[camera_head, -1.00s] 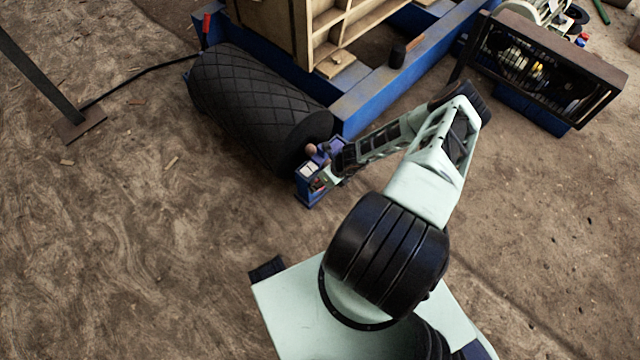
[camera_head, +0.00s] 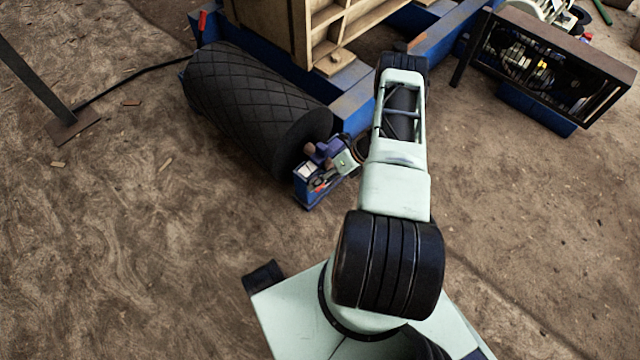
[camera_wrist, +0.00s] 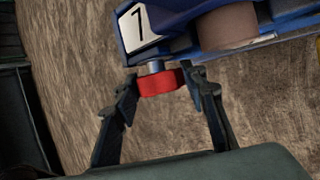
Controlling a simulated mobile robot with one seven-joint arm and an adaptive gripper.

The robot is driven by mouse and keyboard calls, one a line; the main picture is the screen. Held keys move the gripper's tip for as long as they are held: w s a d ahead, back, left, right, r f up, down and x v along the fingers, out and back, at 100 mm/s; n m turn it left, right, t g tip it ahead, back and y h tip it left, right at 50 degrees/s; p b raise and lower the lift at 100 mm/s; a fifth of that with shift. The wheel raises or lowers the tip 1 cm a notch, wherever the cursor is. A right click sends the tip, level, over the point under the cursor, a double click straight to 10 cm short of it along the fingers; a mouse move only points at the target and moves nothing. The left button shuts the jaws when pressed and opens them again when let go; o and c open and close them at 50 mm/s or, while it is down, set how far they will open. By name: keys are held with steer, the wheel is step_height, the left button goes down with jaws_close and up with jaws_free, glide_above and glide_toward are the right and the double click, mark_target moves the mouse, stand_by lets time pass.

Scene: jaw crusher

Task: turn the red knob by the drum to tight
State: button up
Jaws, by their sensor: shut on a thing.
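The red knob (camera_wrist: 160,83) is in the middle of the wrist view, on a short grey stem below a blue housing (camera_wrist: 185,32) with a white label. My gripper (camera_wrist: 160,88) has one finger on each side of the knob and is shut on it. In the head view the black ribbed drum (camera_head: 245,95) lies beside the blue frame. The small blue unit (camera_head: 310,185) stands at the drum's near right end, with a little red showing on it. My gripper is small and partly hidden by my arm there.
A brownish cylinder (camera_wrist: 228,27) sits close to the knob, on the housing. The blue machine frame (camera_head: 350,110) and a caged motor unit (camera_head: 540,70) stand behind and to the right. The dirt floor on the left is mostly clear, with a black post (camera_head: 35,75).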

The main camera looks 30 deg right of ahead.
steer(key=shift+f+m+y, duration=0.1)
steer(key=shift+m+y, duration=0.2)
steer(key=shift+y, duration=0.7)
steer(key=shift+g+y, duration=0.5)
steer(key=shift+y, duration=0.4)
steer(key=o, duration=1.2)
steer(key=shift+c, duration=0.2)
steer(key=shift+d, duration=0.1)
steer(key=v, duration=0.7)
steer(key=shift+d, duration=0.15)
